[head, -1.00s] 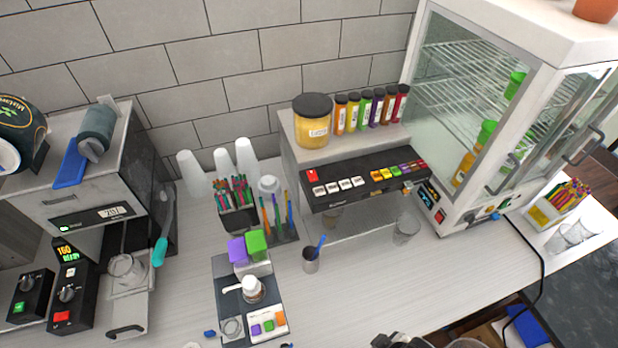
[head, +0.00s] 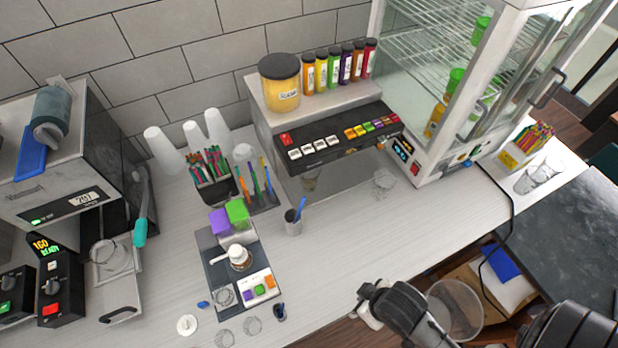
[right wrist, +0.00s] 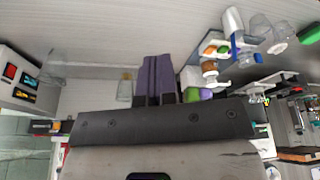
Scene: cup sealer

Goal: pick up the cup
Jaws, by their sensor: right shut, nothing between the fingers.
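A clear cup (head: 383,183) stands on the counter in front of the dispenser, left of the glass cabinet. It also shows in the right wrist view (right wrist: 125,86). I cannot tell which cup is meant. My right gripper (head: 367,304) is over the counter's front edge, apart from the cups. In the right wrist view its dark fingers (right wrist: 157,66) are together and empty. My left gripper is not in view.
A black tray (head: 212,261) with a pump bottle (head: 238,257) is left of centre. A small container with a blue utensil (head: 293,222) stands before the dispenser (head: 268,123). The glass cabinet (head: 403,160) stands at right. The counter between that container and the right gripper is clear.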

